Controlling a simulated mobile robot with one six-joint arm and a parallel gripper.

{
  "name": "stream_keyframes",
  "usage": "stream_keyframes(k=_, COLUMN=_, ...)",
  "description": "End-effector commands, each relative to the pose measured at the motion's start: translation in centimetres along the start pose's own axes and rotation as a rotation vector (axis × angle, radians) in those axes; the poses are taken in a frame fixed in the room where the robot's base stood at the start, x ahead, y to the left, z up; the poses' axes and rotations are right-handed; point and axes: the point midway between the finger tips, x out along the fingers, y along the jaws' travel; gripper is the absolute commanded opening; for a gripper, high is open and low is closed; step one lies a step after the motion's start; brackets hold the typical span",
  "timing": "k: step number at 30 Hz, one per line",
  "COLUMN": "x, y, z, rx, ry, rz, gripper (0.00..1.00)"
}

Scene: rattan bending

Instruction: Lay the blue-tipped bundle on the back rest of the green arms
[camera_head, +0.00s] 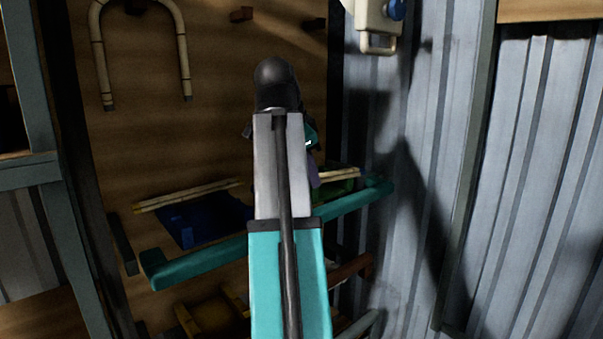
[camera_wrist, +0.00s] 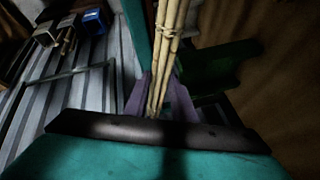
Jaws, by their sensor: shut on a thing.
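My gripper (camera_wrist: 160,98) has purple fingers and is shut on a bundle of rattan poles (camera_wrist: 171,42), which are tied together. In the head view my arm covers most of the gripper. Pale poles (camera_head: 190,196) show left of my arm, above a dark blue piece (camera_head: 200,222). More pale poles (camera_head: 340,175) show right of it, above a green piece (camera_head: 343,187). I cannot tell whether these are one bundle. The green arm (camera_wrist: 215,67) is right of the held bundle in the wrist view. No blue tip shows, and contact with a rest cannot be told.
A teal rail (camera_head: 205,260) crosses in front of the wooden back panel. A bent cane hoop (camera_head: 98,55) hangs at upper left. A corrugated metal wall (camera_head: 415,200) stands close on the right. A white box with a blue knob (camera_head: 372,18) is on it.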

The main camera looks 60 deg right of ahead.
Motion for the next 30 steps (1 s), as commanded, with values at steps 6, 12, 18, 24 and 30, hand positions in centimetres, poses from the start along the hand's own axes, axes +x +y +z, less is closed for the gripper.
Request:
stream_keyframes(k=6, x=1.7, y=-4.0, z=-0.6, rx=-0.075, ry=-0.031, rz=-0.046, gripper=0.01)
stream_keyframes(k=12, x=3.0, y=-7.4, z=-1.2, rx=-0.143, ry=-0.06, rz=-0.09, gripper=0.01)
stream_keyframes(k=18, x=3.7, y=-9.3, z=-1.5, rx=-0.182, ry=-0.074, rz=-0.119, gripper=0.01)
stream_keyframes(k=24, x=3.8, y=-9.5, z=-1.6, rx=-0.189, ry=-0.077, rz=-0.124, gripper=0.01)
stream_keyframes(k=30, x=3.8, y=-9.5, z=-1.6, rx=-0.188, ry=-0.077, rz=-0.124, gripper=0.01)
